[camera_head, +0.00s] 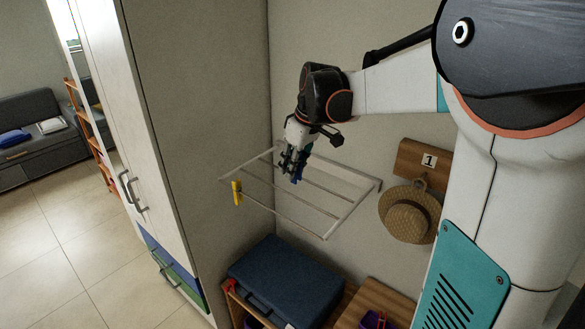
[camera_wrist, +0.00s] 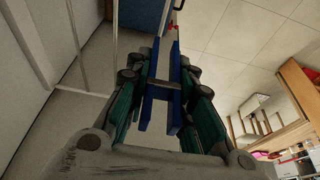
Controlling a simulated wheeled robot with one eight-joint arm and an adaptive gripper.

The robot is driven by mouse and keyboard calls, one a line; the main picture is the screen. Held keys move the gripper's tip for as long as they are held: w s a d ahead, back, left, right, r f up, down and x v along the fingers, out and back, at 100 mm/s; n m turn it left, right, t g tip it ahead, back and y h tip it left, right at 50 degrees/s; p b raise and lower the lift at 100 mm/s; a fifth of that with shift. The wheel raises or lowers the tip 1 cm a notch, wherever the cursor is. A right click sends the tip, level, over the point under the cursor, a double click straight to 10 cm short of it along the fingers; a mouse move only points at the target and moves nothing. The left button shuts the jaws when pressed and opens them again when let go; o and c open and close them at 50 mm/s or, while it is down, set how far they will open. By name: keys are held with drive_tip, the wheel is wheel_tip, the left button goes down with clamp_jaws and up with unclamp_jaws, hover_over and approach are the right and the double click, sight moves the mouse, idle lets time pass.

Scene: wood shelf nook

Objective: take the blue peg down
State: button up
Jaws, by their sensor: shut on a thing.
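The blue peg (camera_wrist: 174,85) is between the fingers of my gripper (camera_wrist: 165,85) in the wrist view, its two blue sides joined by a dark middle part. In the head view my gripper (camera_head: 293,163) is shut on the blue peg (camera_head: 299,172), over the back part of the pale wall rack (camera_head: 340,222). The fingers partly hide the peg there. No rack rod is seen between the peg's sides in the wrist view; I cannot tell whether it touches the rack.
A yellow peg (camera_head: 237,192) hangs on the rack's left side. A dark blue case (camera_head: 285,280) lies below the rack. A straw hat (camera_head: 409,212) hangs on a wooden board (camera_head: 425,161) to the right. A tall white cabinet (camera_head: 135,130) stands at the left.

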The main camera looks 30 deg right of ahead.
wheel_tip(320, 180, up, 4)
drive_tip(key=p, duration=0.2)
drive_tip(key=shift+r+p, duration=0.15)
drive_tip(key=shift+p, duration=0.25)
drive_tip(key=shift+a, duration=0.1)
drive_tip(key=shift+s+a, duration=0.35)
drive_tip(key=shift+a, duration=0.55)
drive_tip(key=s+a+f+m+b, duration=0.1)
drive_tip(key=a+f+b, duration=0.3)
drive_tip(key=f, duration=1.1)
drive_tip(key=s+a+f+m+b, duration=0.1)
drive_tip(key=a+f+b, duration=0.4)
drive_tip(key=f+b, duration=0.4)
drive_tip(key=s+a+f+m+h+b, duration=0.1)
drive_tip(key=a+f+b, duration=0.4)
drive_tip(key=f, duration=1.5)
drive_tip(key=shift+a+f+m+b, duration=0.15)
drive_tip(key=shift+f+m+b, duration=0.25)
drive_tip(key=shift+b, duration=0.8)
